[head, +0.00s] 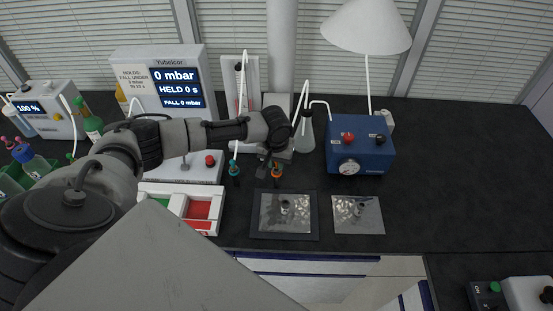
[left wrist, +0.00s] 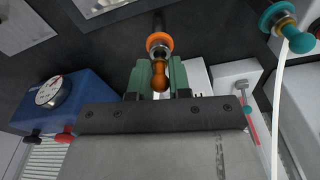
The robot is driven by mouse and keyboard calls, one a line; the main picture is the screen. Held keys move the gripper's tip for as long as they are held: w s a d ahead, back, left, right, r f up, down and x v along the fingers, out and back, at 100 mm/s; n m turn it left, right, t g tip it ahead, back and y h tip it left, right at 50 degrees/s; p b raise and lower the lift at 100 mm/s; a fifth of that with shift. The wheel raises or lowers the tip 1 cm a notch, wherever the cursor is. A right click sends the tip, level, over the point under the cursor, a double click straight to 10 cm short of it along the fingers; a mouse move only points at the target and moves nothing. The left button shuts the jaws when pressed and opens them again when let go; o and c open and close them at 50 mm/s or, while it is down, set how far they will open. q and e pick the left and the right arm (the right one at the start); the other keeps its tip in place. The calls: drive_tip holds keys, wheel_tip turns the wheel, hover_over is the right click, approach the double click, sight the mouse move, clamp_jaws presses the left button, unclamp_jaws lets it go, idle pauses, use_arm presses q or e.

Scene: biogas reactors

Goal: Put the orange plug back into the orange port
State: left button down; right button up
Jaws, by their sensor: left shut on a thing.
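The orange plug (left wrist: 160,79) is a rounded orange knob between the green fingers of my left gripper (left wrist: 160,80) in the left wrist view. My left gripper is shut on it. The orange port (left wrist: 152,39) is an orange ring just beyond the plug, in line with it. A metal part shows between ring and knob; I cannot tell whether the plug is seated. In the head view, orange shows at the port and plug (head: 277,170), just beside the dark fingertips of my left gripper (head: 264,165). My right gripper is in neither view.
A teal port with a teal plug (left wrist: 303,43) and white tube stands close beside the orange one. A blue pump box (head: 360,145), a flask (head: 304,133) and a white-red-green tray (head: 203,209) are nearby. Two metal plates lie in front. The right tabletop is free.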

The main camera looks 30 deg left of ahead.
use_arm(q)
drive_tip(key=shift+f, duration=0.1)
drive_tip(key=shift+f, duration=0.6)
idle(0.6)
drive_tip(key=c, duration=1)
unclamp_jaws()
drive_tip(key=r, duration=0.3)
drive_tip(key=r+b, duration=0.1)
drive_tip(key=r, duration=0.3)
drive_tip(key=s+r+b, duration=0.1)
drive_tip(key=r, duration=0.2)
drive_tip(key=shift+s+d+r, duration=0.1)
drive_tip(key=shift+d+r, duration=0.1)
drive_tip(key=shift+r, duration=0.2)
